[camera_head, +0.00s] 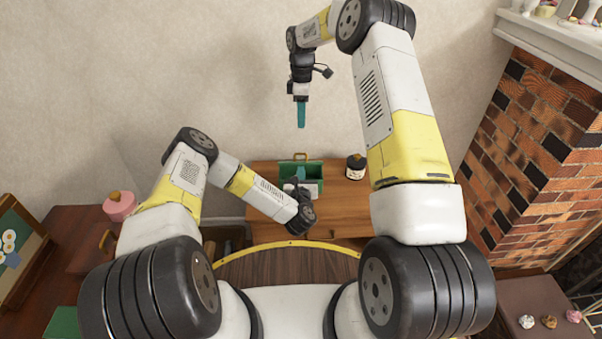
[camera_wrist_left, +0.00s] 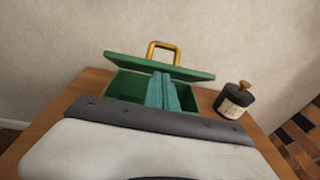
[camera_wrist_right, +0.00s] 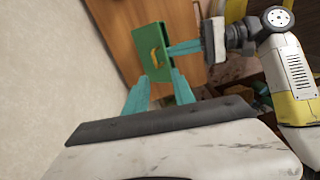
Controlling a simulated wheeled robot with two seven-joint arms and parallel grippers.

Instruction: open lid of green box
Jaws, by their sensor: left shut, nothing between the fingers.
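The green box (camera_wrist_left: 125,87) sits on a wooden cabinet, with its lid (camera_wrist_left: 125,65) partly raised and tilted at the back. A gold handle (camera_wrist_left: 164,46) stands on the lid. My left gripper (camera_wrist_left: 161,80) is shut and empty. Its teal fingers reach over the box's front into the gap under the lid; I cannot tell whether they touch the lid. In the head view the box (camera_head: 316,178) is partly hidden by my left wrist. My right gripper (camera_wrist_right: 159,84) is open and empty, raised high before the wall in the head view (camera_head: 301,126).
A dark jar with a gold knob (camera_wrist_left: 234,100) stands right of the box on the wooden cabinet (camera_head: 340,202). A brick fireplace (camera_head: 530,150) is at the right. A pink pot (camera_head: 119,206) stands on the left furniture. The wall is close behind the box.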

